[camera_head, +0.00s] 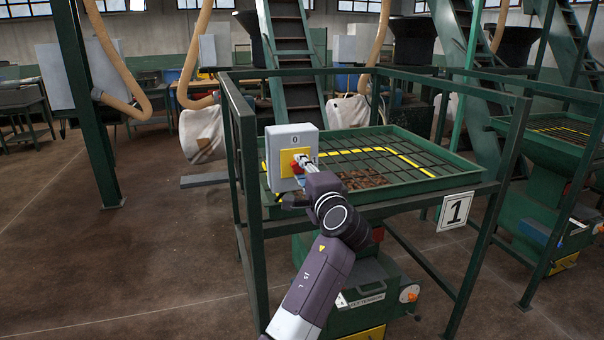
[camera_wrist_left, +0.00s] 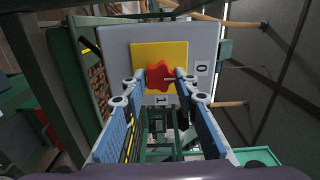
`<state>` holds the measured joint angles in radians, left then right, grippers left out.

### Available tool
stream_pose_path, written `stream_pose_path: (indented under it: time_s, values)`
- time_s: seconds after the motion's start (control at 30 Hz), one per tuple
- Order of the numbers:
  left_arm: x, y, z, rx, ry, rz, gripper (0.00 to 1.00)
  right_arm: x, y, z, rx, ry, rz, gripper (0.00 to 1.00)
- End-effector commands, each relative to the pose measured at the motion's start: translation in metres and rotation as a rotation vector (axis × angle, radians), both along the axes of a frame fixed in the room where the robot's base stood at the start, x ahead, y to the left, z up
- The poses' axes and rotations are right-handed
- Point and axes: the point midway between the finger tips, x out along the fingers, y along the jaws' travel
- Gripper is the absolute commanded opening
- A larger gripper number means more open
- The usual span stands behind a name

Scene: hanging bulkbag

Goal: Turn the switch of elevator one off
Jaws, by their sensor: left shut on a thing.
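The switch is a light grey box (camera_head: 292,137) with a yellow plate and a red knob, mounted at the left front post of the green stand. My left gripper (camera_head: 301,166) reaches it from the front and hides part of the knob. In the left wrist view the red star-shaped knob (camera_wrist_left: 160,76) sits on the yellow plate (camera_wrist_left: 148,52), between the two fingertips of my left gripper (camera_wrist_left: 159,80), which is shut on it. A "0" label (camera_wrist_left: 202,68) is right of the knob and a "1" label (camera_wrist_left: 160,100) is below it. The knob's exact setting is unclear. My right gripper is out of view.
A sign with "1" (camera_head: 455,211) hangs on the stand's front right. A green tray with a grid (camera_head: 420,160) and brown pieces lies behind the switch. Green posts (camera_head: 249,210) frame the stand. The floor at left (camera_head: 120,270) is clear.

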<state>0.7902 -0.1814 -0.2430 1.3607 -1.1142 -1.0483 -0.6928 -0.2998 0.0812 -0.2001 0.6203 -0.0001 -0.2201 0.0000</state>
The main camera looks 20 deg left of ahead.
Motion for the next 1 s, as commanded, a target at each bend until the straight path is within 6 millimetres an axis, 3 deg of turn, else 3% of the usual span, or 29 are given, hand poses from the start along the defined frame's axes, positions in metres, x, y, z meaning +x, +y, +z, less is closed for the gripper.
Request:
stream_pose_path:
  time_s: [0.37,0.4,0.57,0.87,1.0]
  values:
    - [0.000,0.000,-0.001,-0.008,-0.002,0.000,0.03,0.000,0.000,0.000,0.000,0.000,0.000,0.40]
    - [0.000,0.000,-0.001,-0.008,-0.002,0.000,0.28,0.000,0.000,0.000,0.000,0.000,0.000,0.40]
    - [0.000,0.000,-0.001,-0.007,-0.002,0.000,0.45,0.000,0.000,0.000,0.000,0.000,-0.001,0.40]
    - [-0.002,-0.002,0.000,-0.006,-0.003,0.000,0.45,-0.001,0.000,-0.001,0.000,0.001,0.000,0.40]
    - [-0.015,-0.011,-0.001,-0.007,-0.004,-0.001,0.45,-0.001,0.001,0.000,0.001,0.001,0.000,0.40]
